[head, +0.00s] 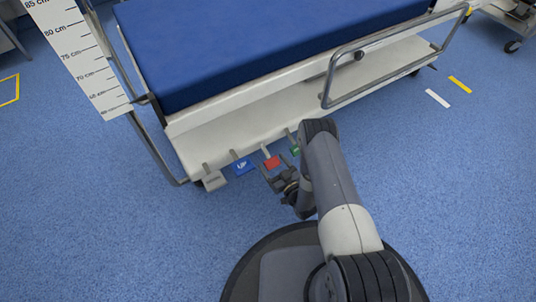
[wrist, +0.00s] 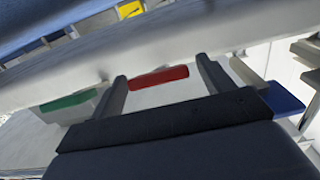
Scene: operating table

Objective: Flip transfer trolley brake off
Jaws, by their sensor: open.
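The transfer trolley (head: 250,115) has a blue mattress and a row of foot pedals along its near lower edge. The red pedal (head: 272,162) lies between a blue pedal marked UP (head: 242,166) and a green pedal (head: 295,150). My gripper (head: 277,174) is low at the red pedal, with its jaws open. In the wrist view the red pedal (wrist: 158,77) shows between the two finger tips, with a finger on each side. The green pedal (wrist: 68,101) is left of the fingers and the blue pedal (wrist: 283,100) right. I cannot tell whether a finger touches the red pedal.
A grey pedal (head: 214,179) is at the left end of the row. A metal side rail (head: 345,88) hangs on the trolley's near side. A white height scale (head: 78,52) stands at the upper left. The blue floor (head: 455,190) at the right is clear.

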